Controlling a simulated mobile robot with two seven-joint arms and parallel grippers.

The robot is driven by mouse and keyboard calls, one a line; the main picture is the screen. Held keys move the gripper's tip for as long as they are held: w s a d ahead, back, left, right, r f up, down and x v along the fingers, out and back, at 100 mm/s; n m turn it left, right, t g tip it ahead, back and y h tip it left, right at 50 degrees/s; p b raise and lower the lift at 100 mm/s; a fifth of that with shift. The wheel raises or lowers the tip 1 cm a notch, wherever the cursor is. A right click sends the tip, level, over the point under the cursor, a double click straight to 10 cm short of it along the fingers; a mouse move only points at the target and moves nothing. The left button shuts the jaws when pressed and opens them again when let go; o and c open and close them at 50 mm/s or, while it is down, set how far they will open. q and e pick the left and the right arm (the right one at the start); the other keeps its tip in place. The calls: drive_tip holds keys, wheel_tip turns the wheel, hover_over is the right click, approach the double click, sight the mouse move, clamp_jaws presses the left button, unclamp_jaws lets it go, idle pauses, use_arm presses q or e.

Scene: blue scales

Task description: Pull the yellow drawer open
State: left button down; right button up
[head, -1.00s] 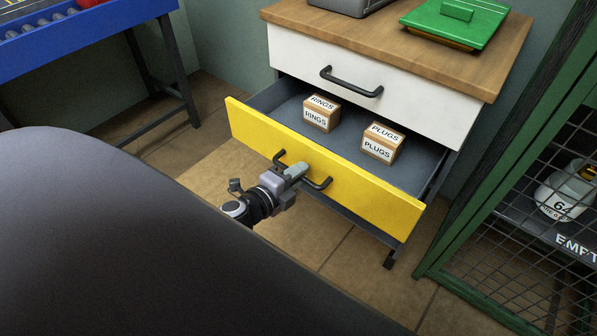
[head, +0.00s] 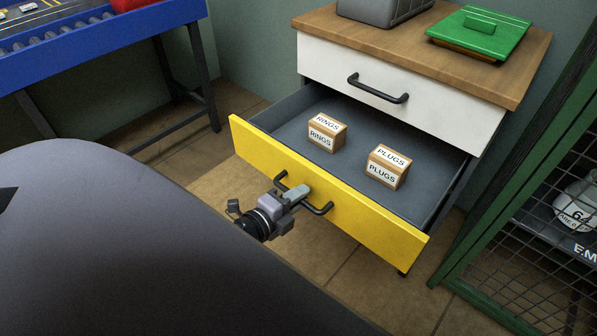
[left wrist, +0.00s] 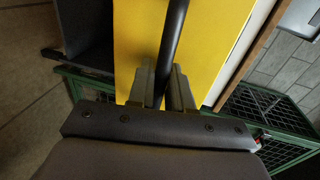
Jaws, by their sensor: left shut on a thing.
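The yellow drawer (head: 360,215) is the lower drawer of a cabinet and stands well open, with its grey inside showing. Its dark bar handle (head: 319,209) is on the front face. My left gripper (head: 298,193) is shut on the handle near its middle. In the left wrist view the handle (left wrist: 174,40) runs between the two fingers (left wrist: 164,88), in front of the yellow face (left wrist: 207,50). My right gripper is not in view.
Boxes labelled RINGS (head: 326,132) and PLUGS (head: 387,166) stand in the drawer. A white drawer (head: 400,85) above is shut. A green mesh cage (head: 515,250) stands to the right. A blue conveyor table (head: 110,45) stands at the left.

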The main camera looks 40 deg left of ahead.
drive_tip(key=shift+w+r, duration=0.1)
use_arm(q)
drive_tip(key=c, duration=1.2)
unclamp_jaws()
drive_tip(key=shift+c, duration=0.2)
drive_tip(key=shift+s, duration=0.15)
drive_tip(key=v, duration=0.6)
drive_tip(key=shift+s, duration=0.4)
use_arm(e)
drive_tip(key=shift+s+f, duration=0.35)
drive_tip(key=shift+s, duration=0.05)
use_arm(q)
drive_tip(key=shift+r, duration=0.1)
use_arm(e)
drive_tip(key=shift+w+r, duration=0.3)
